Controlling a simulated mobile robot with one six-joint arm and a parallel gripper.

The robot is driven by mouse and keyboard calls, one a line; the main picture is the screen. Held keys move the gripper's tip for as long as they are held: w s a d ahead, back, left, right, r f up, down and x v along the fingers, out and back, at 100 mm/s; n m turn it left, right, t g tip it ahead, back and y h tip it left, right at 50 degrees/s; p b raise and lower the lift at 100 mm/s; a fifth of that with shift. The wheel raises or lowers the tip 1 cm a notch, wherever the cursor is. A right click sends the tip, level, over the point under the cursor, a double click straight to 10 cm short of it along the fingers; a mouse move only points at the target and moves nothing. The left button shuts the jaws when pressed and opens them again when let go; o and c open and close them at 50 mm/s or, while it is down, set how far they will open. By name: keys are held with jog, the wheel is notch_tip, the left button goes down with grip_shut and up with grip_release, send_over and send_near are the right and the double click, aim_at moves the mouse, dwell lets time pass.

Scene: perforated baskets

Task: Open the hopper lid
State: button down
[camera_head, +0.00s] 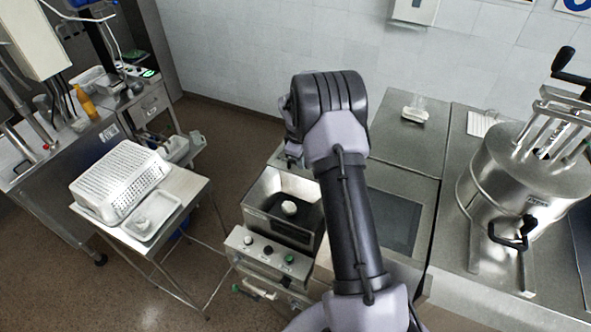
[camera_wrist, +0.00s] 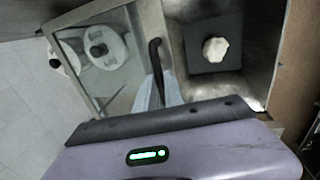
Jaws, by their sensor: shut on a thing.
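The hopper (camera_head: 262,200) is a square metal well in the machine left of my arm. Its mouth is uncovered, and a pale lump lies on its dark floor; the lump (camera_wrist: 216,49) also shows in the wrist view. In the wrist view the hopper lid (camera_wrist: 133,22), a clear pane in a metal frame, stands beside the open well, to its left. My gripper (camera_wrist: 160,84) is shut on the black lid handle (camera_wrist: 155,54) at the lid's edge. In the head view my arm hides the gripper and handle.
The front panel (camera_head: 262,252) below the hopper carries knobs and a green button. A cart (camera_head: 190,190) with a perforated basket (camera_head: 118,180) stands to the left. A steel pot (camera_head: 520,180) with a crank stands at right. Open floor lies between cart and back wall.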

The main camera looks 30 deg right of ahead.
jog(key=shift+w+d, duration=0.25)
jog(key=shift+d, duration=0.15)
jog(key=c, duration=1.5)
grip_release()
jog(key=shift+o, duration=0.2)
jog(key=s+a+r+b, duration=0.2)
jog(key=a+r, duration=0.1)
jog(key=r, duration=1.4)
